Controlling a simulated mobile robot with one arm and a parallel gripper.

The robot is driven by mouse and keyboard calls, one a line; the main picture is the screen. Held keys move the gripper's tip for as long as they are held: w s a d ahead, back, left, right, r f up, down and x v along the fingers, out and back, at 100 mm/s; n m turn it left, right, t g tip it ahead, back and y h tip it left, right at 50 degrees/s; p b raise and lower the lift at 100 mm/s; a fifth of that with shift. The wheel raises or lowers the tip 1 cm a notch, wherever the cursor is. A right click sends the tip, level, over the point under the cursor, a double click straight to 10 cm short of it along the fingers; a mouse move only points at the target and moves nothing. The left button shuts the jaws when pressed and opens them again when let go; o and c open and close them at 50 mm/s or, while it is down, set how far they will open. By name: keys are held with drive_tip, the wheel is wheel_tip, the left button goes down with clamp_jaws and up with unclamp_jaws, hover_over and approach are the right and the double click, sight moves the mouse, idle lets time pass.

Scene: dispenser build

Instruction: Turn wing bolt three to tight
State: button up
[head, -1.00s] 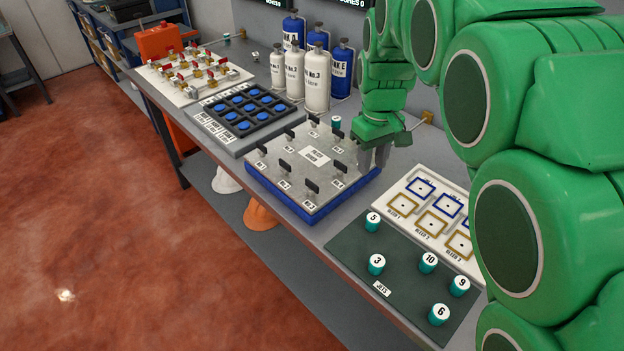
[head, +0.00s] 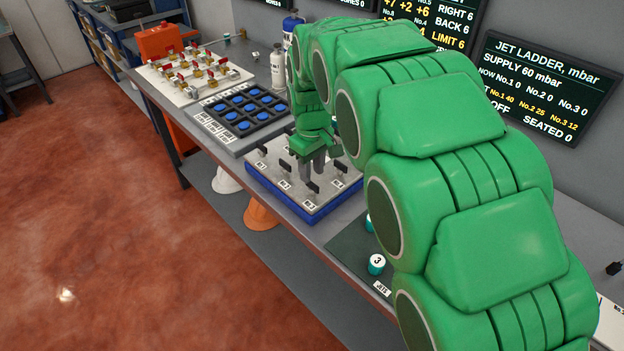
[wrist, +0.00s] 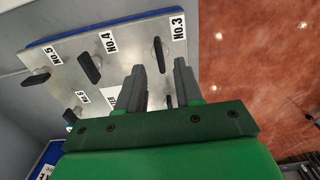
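Wing bolt three (wrist: 159,55) has a dark wing handle and stands beside the "No.3" label (wrist: 178,28) near a corner of the grey plate. In the head view a wing bolt at the plate's front corner (head: 313,187) appears to be the same one. My gripper (head: 312,165) points down above the plate, a little behind that bolt. In the wrist view the two fingers of my gripper (wrist: 158,78) are spread apart, with nothing held. Wing bolt three shows just beyond the gap between the fingertips, apart from them. Its exact turn is hard to read.
Other wing bolts (wrist: 89,68) stand close by on the grey plate (wrist: 130,60), which has a blue base (head: 290,203). A blue-button panel (head: 240,108) lies to the left. Numbered jets (head: 376,264) stand on a dark mat to the right, partly hidden by my arm.

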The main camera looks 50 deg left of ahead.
sight(312, 183)
drive_tip(key=shift+f, duration=2)
clamp_jaws()
